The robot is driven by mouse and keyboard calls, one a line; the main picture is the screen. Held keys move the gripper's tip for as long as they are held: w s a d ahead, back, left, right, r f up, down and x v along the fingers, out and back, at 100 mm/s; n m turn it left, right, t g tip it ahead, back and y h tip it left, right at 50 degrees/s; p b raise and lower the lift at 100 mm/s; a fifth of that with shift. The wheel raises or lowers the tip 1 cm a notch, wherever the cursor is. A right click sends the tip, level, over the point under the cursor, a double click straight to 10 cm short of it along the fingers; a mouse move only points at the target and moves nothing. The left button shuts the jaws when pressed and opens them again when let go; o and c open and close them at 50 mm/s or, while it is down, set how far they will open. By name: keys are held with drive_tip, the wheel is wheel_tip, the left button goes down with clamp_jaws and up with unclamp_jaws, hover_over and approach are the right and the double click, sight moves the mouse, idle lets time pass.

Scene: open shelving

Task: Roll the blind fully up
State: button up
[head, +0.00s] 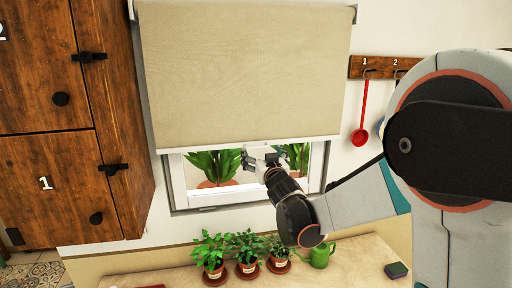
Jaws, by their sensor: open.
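The beige roller blind (245,75) hangs over most of the window. Its pale bottom bar (220,145) sits above the lower part of the window, leaving a strip of glass uncovered with plants behind it. My gripper (262,158) is open, in front of the window just below the right half of the bottom bar. One finger tip looks close to the bar's lower edge; I cannot tell whether it touches. No cord shows clearly, and the gripper hides a little of the window behind it.
Several potted plants (247,262) and a green watering can (318,256) stand on the counter (352,266) below. A sponge (396,270) lies at the right. A wooden cabinet (85,120) stands left of the window. A red ladle (362,125) hangs from a hook rack (380,67) at right.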

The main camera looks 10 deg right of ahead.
sight(258, 148)
drive_tip(key=shift+w+p, duration=0.3)
drive_tip(key=shift+w, duration=2.8)
drive_tip(key=c, duration=1.6)
wheel_tip(258, 148, up, 37)
drive_tip(key=p, duration=1.3)
drive_tip(key=shift+r, duration=0.1)
drive_tip(key=shift+c, duration=0.3)
